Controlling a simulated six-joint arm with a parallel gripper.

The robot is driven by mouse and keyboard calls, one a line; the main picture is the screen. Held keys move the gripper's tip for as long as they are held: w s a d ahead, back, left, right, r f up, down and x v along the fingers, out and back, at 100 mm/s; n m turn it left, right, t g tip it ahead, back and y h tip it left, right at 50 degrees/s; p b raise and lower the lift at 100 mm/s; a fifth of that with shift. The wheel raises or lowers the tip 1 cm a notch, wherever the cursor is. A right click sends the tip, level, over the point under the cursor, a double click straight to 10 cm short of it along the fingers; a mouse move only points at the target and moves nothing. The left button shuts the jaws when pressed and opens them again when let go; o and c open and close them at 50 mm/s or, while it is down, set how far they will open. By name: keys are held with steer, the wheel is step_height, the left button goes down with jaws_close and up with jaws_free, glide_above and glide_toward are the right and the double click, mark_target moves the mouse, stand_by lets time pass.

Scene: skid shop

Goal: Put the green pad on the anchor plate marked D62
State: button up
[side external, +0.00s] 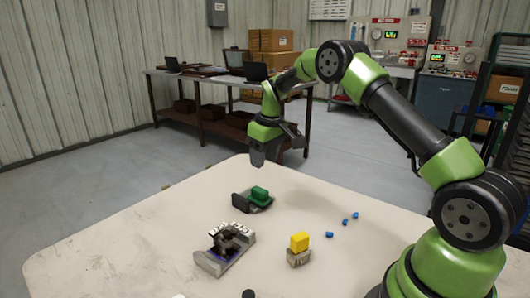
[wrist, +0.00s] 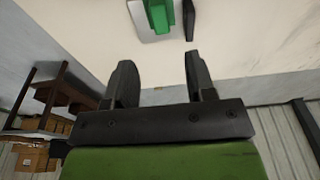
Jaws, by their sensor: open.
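The green pad (side external: 260,193) lies on a grey plate with an upright dark piece (side external: 241,201) at its left, on the far part of the pale table. In the wrist view the green pad (wrist: 159,14) shows at the top edge, partly cut off, on a light grey plate (wrist: 141,30). My gripper (side external: 270,160) is above the table's far edge, apart from the pad and higher than it. Its two fingers (wrist: 160,90) are spread and empty in the wrist view. I cannot read a D62 mark on any plate.
A grey tray with dark parts and white blocks (side external: 214,261) stands nearer the front. A yellow block (side external: 299,242) sits on a grey block (side external: 298,258) to its right. Several small blue pieces (side external: 345,221) lie at the right. The table (side external: 150,228) is clear at left.

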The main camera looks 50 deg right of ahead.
steer(key=s+a+r+m+t, duration=0.1)
steer(key=s+a+r, duration=0.4)
steer(key=r, duration=0.3)
steer(key=s+a+r+m+t, duration=0.1)
steer(key=s+a+r+t, duration=0.1)
steer(key=s+a+r, duration=0.45)
steer(key=s+a+r+m+t+y, duration=0.1)
steer(key=s+a, duration=0.1)
steer(key=s, duration=0.5)
steer(key=s+a+r+m+t+y, duration=0.1)
steer(key=s+a, duration=0.2)
steer(key=s, duration=0.5)
steer(key=shift+s+a+r, duration=0.2)
steer(key=shift+s+r, duration=0.05)
steer(key=shift+r, duration=0.1)
